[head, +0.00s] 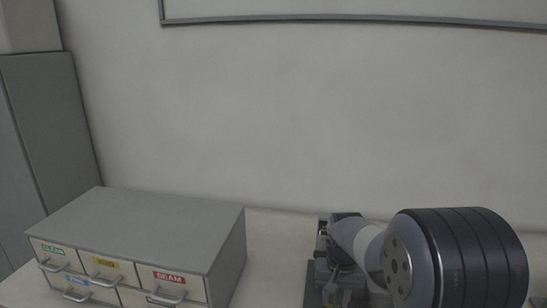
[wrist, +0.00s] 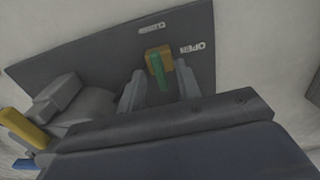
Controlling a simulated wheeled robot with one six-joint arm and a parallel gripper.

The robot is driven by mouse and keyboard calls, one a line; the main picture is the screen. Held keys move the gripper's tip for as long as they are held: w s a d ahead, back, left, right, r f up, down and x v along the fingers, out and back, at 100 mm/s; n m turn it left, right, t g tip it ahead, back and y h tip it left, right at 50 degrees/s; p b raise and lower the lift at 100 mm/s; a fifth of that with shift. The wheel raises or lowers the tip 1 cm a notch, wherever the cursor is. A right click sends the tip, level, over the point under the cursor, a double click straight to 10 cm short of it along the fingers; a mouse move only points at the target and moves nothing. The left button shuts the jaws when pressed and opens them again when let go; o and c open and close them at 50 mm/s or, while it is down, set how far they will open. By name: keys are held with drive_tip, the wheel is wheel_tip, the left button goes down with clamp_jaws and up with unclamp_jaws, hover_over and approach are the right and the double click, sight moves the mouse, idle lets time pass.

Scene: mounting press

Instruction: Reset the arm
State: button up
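In the wrist view my gripper (wrist: 160,80) has its two grey fingers spread apart. Between and beyond them is a small green handle (wrist: 162,78) on a yellow-brown block (wrist: 165,57). I cannot tell whether the fingers touch the handle; a gap shows on each side. The block sits on a dark grey panel (wrist: 100,58) marked OPEN at its right, with a second, unreadable label above. In the head view my arm fills the lower right, and my gripper cannot be made out there.
A grey cabinet (head: 150,225) with several labelled drawers stands on the pale table (head: 275,262) at left. A grey machine part (wrist: 62,100) and a yellow piece (wrist: 14,125) lie at the wrist view's left. Table between cabinet and arm is clear.

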drive_tip(key=shift+r, duration=0.1)
idle(0.4)
wheel_tip(320, 180, up, 11)
wheel_tip(320, 180, down, 11)
drive_tip(key=shift+r, duration=0.1)
drive_tip(key=shift+f, duration=0.25)
drive_tip(key=n+b, duration=0.1)
drive_tip(key=n, duration=0.2)
drive_tip(key=n+b, duration=0.1)
drive_tip(key=n, duration=0.4)
drive_tip(key=shift+b, duration=0.3)
drive_tip(key=shift+r+n, duration=0.1)
drive_tip(key=shift+n, duration=0.6)
